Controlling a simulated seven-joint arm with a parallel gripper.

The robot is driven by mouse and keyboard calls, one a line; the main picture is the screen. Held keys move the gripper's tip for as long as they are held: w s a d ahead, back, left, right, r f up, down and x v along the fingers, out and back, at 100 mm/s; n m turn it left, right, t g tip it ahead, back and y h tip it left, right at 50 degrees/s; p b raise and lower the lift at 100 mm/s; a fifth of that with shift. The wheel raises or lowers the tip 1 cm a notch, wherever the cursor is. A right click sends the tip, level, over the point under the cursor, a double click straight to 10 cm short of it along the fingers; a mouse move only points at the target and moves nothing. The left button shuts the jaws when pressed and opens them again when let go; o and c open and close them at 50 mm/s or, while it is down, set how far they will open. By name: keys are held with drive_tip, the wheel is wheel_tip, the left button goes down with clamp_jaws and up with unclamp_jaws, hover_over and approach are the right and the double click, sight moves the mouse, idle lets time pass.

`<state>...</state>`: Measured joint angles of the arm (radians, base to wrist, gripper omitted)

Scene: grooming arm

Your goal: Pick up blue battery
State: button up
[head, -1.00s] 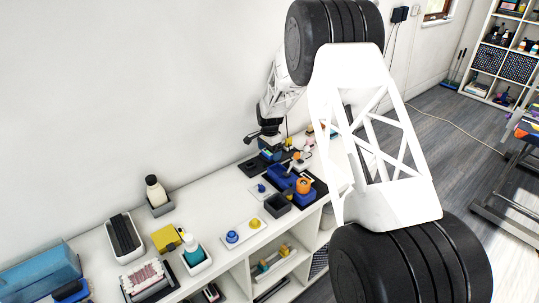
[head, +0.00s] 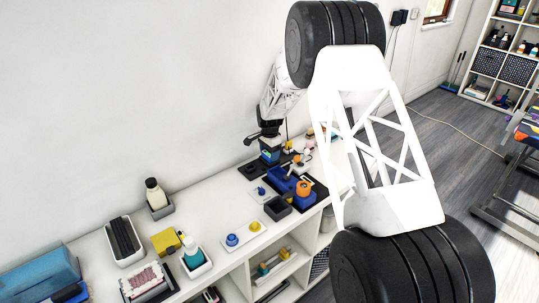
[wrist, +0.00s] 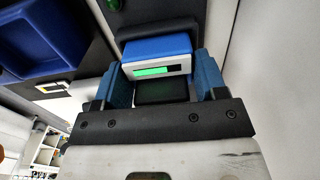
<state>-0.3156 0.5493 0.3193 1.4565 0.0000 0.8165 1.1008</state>
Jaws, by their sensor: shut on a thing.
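The blue battery (wrist: 157,48) shows in the wrist view between my gripper's two blue fingers. It has a blue top and a pale face with a lit green bar. My gripper (wrist: 164,76) is shut on it. In the head view the battery (head: 270,156) is a small blue and dark block at the far end of the white counter, beneath my gripper (head: 269,147). A dark base lies around and below it. I cannot tell whether the battery is clear of that base.
A blue tool body with an orange knob (head: 304,187) stands close by on a black mat. A dark grey open box (head: 278,207) sits in front. The wall (head: 150,90) runs close behind. Bottles and trays fill the near counter (head: 212,240).

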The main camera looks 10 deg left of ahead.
wheel_tip(320, 180, up, 9)
drive_tip(key=shift+r, duration=0.15)
idle(0.4)
idle(0.4)
drive_tip(key=s+d, duration=0.5)
drive_tip(key=s, duration=0.6)
drive_tip(key=shift+s+r, duration=0.15)
drive_tip(key=shift+r, duration=0.3)
drive_tip(key=shift+f, duration=0.1)
drive_tip(key=shift+f, duration=2.75)
drive_tip(key=shift+f, duration=1.5)
idle(0.6)
